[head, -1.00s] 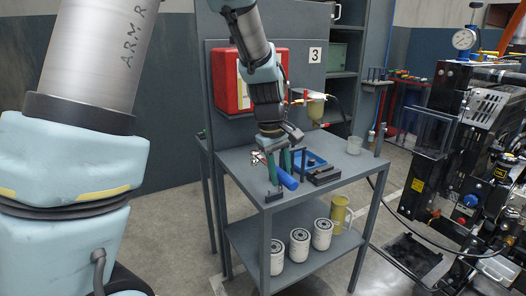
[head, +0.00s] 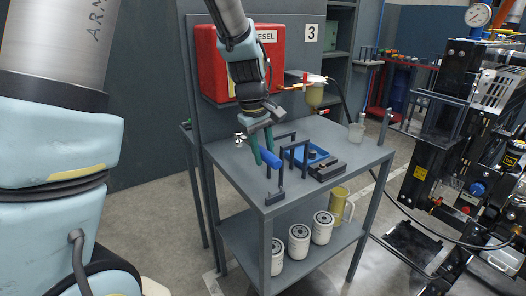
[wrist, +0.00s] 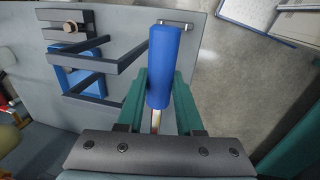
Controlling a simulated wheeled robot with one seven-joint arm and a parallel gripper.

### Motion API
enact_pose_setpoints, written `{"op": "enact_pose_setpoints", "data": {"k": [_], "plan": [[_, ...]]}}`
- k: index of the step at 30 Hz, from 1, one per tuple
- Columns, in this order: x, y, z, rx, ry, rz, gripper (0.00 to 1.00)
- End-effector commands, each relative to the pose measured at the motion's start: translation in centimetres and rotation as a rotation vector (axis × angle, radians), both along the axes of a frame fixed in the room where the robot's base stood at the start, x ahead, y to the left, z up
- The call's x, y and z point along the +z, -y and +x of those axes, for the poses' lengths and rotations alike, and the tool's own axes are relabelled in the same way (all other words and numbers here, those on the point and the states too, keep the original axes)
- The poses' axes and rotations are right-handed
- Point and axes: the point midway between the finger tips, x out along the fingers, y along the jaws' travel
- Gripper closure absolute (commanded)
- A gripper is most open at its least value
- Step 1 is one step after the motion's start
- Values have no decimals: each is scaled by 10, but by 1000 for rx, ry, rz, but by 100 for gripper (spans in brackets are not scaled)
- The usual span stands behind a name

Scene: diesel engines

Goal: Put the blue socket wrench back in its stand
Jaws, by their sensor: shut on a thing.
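The blue socket wrench shows its blue handle in the head view (head: 270,159) and the wrist view (wrist: 163,65). My gripper (head: 262,146) is shut on it above the table's left front part; in the wrist view the green fingers (wrist: 160,100) flank the handle, and a bright metal shaft shows below it. The wrench's socket end is hard to make out. A dark frame with upright posts and arms (head: 291,152), apparently the stand, is just right of the wrench; its arms show left of the handle in the wrist view (wrist: 105,68). I cannot tell whether they touch.
A red box (head: 236,62) hangs behind. White filters (head: 299,240) and a yellow jug (head: 338,204) stand on the lower shelf.

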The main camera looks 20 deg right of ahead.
Motion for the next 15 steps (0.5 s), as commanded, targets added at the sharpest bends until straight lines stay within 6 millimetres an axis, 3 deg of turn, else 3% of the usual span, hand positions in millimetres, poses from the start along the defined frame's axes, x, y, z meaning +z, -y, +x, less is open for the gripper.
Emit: {"op": "enact_pose_setpoints", "data": {"k": [15], "plan": [[-45, 0, 0, 0, 0, -1, 100]]}}
